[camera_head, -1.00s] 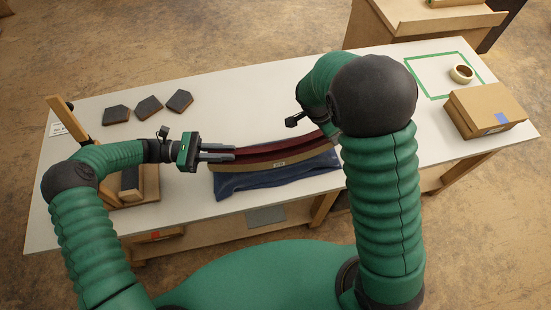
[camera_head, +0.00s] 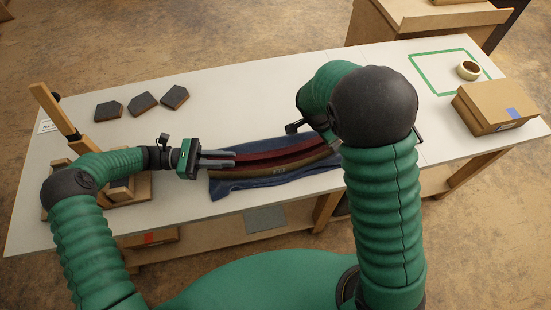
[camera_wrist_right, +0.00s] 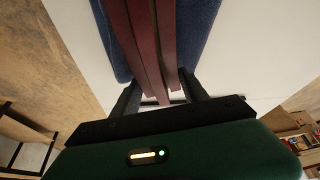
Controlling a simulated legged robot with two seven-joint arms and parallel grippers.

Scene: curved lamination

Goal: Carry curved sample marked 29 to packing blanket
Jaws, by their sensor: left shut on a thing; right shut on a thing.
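The curved sample (camera_head: 275,158), a long bowed piece with dark red and brown layers, lies over the blue packing blanket (camera_head: 232,190) on the white table. My left gripper (camera_head: 232,158) is shut on its left end. My right gripper is hidden behind my right arm in the head view. In the right wrist view my right gripper (camera_wrist_right: 157,98) is shut on the other end of the sample (camera_wrist_right: 150,45), with the blanket (camera_wrist_right: 197,25) beneath. The number on the sample is too small to read. I cannot tell whether the sample touches the blanket.
Several dark pentagonal pieces (camera_head: 143,102) lie at the back left. A wooden stand (camera_head: 125,188) is beside my left arm. A cardboard box (camera_head: 497,106) and a tape roll (camera_head: 468,70) by a green taped outline (camera_head: 430,80) are at the right. The back middle of the table is clear.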

